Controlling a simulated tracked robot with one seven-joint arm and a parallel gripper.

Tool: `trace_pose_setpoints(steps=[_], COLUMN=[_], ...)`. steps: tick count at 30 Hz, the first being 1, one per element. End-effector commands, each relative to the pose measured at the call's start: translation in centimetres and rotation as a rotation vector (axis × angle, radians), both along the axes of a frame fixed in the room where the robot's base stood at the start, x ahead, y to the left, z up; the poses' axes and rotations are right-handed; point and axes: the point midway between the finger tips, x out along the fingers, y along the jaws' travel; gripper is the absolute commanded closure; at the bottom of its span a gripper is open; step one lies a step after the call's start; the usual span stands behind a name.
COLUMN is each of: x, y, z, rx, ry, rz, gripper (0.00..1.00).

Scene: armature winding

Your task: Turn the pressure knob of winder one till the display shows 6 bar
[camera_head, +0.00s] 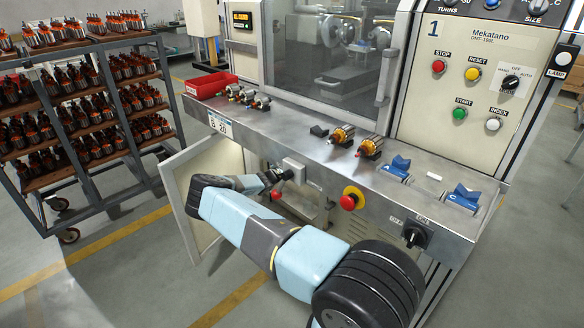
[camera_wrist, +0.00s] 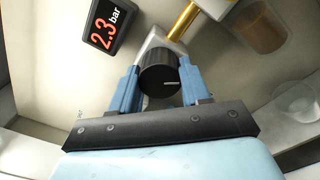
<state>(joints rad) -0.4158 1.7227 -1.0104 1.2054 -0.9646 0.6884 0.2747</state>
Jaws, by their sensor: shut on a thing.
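In the wrist view, the black pressure knob (camera_wrist: 159,72) with a pale mark line sits between the two blue fingers of my gripper (camera_wrist: 158,84), which is shut on it. The black display (camera_wrist: 110,24) left of the knob shows 2.3 bar in red digits. In the head view, winder one (camera_head: 478,62) carries a large "1" on its panel. My arm reaches below its metal ledge, and my gripper (camera_head: 272,176) is at the open lower cabinet. The knob and display cannot be made out there.
In the wrist view, a brass tube (camera_wrist: 184,20) and a cloudy bowl (camera_wrist: 262,28) are close to the knob. In the head view, an open cabinet door (camera_head: 200,185) stands left of my arm. A red stop button (camera_head: 352,198) is on the ledge front. A rack of armatures (camera_head: 75,100) stands left.

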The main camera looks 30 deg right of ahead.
Motion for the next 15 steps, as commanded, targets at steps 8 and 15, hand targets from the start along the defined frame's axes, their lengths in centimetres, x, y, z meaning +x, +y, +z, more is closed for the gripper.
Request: trace_pose_setpoints(steps=[8, 15], x=[-0.78, -0.87], y=[-0.93, -0.98], z=[-0.14, -0.34], rx=[0.082, 0.159], ry=[-0.245, -0.457], rz=[-0.017, -0.018], gripper=[0.84, 0.84])
